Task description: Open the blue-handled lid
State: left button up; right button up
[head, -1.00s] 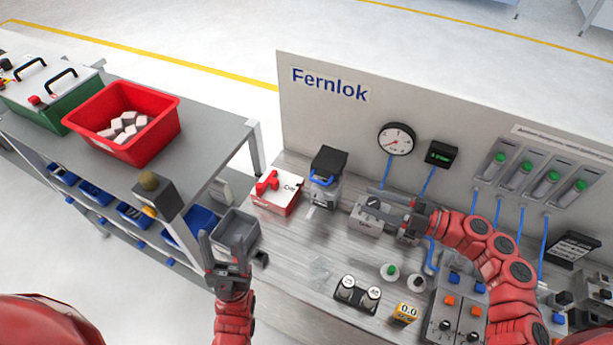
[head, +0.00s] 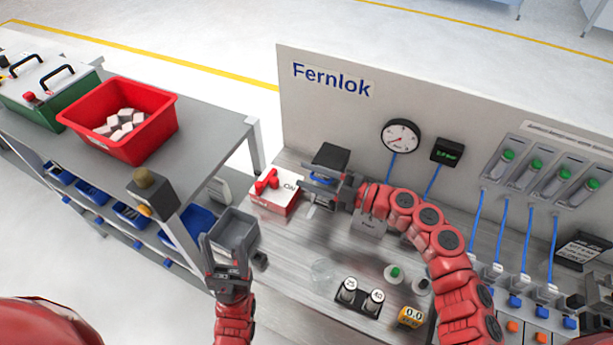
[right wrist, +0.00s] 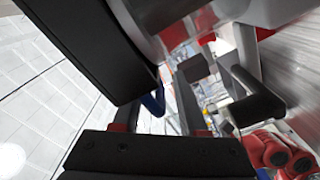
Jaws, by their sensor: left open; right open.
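The device has a black lid (head: 331,156) with a blue handle (head: 318,181) on its front side, and stands at the left of the bench against the panel. The lid looks closed. My right gripper (head: 311,192) is open, with its fingers pointing left at the blue handle and partly hiding it and the body below. Whether they touch or straddle the handle I cannot tell. In the right wrist view the dark lid (right wrist: 78,45) is large and close, with a bit of blue handle (right wrist: 153,103) near the fingers.
A red-and-white box with a red valve handle (head: 267,181) stands just left of the device. A grey block (head: 369,225) sits below my right forearm. The bench front-left is mostly clear.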

jog(key=shift+w+a, duration=0.2)
jog(key=shift+a, duration=0.25)
jog(key=shift+c, duration=0.2)
grip_shut()
jog(key=shift+f, duration=0.1)
jog(key=shift+s+f, duration=0.15)
jog(key=shift+f, duration=0.05)
dwell(0.7)
